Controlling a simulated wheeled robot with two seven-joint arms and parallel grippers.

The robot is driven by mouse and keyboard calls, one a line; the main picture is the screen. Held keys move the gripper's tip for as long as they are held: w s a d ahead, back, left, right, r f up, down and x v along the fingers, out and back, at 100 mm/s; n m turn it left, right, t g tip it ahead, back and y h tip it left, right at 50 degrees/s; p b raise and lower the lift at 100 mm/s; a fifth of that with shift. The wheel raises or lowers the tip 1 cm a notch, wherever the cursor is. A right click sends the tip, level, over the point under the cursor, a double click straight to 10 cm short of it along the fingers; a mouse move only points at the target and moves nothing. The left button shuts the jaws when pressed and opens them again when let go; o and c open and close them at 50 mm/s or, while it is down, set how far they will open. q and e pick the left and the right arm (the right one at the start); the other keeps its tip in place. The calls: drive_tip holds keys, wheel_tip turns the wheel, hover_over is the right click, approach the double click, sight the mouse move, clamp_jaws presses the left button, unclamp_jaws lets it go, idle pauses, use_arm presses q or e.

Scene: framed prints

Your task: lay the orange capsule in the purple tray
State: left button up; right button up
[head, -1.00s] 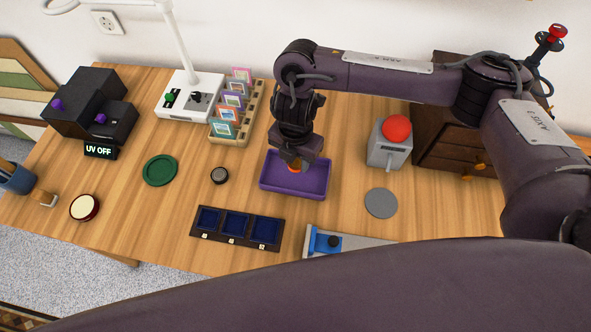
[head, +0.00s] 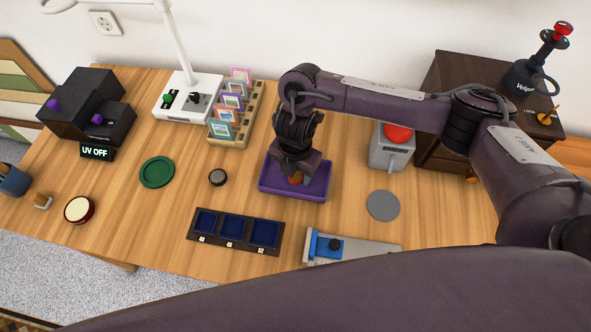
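The purple tray (head: 271,184) sits on the wooden table near the middle of the head view. My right gripper (head: 295,178) reaches down over the tray from its back side. The orange capsule (head: 295,179) shows as a small orange patch between the fingertips, low over the tray. The fingers appear shut on it; they hide part of it, and I cannot tell whether it touches the tray floor. My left gripper is out of view.
A grey box with a red dome (head: 397,134) and a grey disc (head: 383,205) lie right of the tray. A dark three-compartment holder (head: 213,239) is in front, a card rack (head: 250,118) behind left.

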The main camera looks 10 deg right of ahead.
sight(296, 175)
drive_tip(key=shift+o, duration=0.6)
drive_tip(key=shift+r, duration=0.1)
drive_tip(key=shift+r, duration=0.3)
wheel_tip(296, 175, up, 12)
drive_tip(key=p, duration=0.3)
drive_tip(key=shift+f, duration=0.25)
drive_tip(key=shift+s, duration=0.1)
